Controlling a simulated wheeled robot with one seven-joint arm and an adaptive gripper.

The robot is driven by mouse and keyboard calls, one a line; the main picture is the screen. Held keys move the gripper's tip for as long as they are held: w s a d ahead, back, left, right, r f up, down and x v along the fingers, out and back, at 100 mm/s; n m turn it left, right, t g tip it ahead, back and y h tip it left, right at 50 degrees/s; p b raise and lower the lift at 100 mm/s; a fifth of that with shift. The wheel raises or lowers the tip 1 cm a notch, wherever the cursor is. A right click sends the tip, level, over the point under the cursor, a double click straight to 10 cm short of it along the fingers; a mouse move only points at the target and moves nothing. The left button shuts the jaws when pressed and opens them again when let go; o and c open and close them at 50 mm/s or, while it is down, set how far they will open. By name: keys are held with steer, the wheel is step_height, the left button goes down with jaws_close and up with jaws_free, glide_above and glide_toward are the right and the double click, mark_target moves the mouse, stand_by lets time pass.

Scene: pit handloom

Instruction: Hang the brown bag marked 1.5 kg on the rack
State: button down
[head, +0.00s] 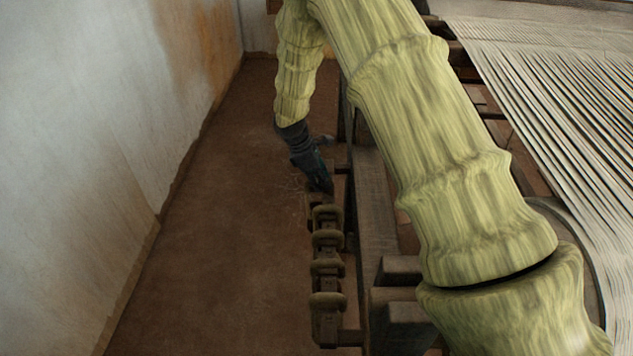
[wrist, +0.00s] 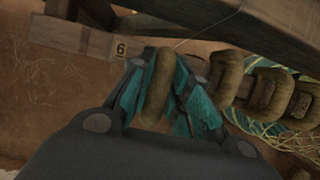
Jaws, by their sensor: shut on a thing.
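My gripper (head: 323,186) reaches down to the far end of the rack (head: 328,328), a dark rail along the loom's left side. In the wrist view its teal fingers (wrist: 158,72) are shut on a brown bag (wrist: 158,88), of which the rounded top shows between them. The 1.5 kg mark cannot be read. The held bag is close to the rack bar beside a plate numbered 6 (wrist: 121,49); whether it touches the bar cannot be told. Its lower part is hidden by my gripper.
Several other brown bags (head: 327,267) hang in a row on the rack, nearer the head camera; the closest (wrist: 228,72) is just right of my fingers. A wooden loom beam (head: 374,210) runs alongside. Bare floor (head: 220,240) lies left, up to the wall (head: 90,150).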

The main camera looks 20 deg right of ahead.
steer(key=shift+s+d+b, duration=0.25)
steer(key=shift+s+d, duration=0.05)
steer(key=shift+d, duration=0.35)
steer(key=shift+s+d+b, duration=0.25)
steer(key=shift+d, duration=0.35)
steer(key=shift+f, duration=1.05)
steer(key=shift+s+f, duration=0.1)
steer(key=shift+f, duration=0.25)
steer(key=c, duration=1.3)
jaws_free()
steer(key=shift+o, duration=0.2)
steer(key=shift+a+f, duration=0.1)
steer(key=v, duration=1.2)
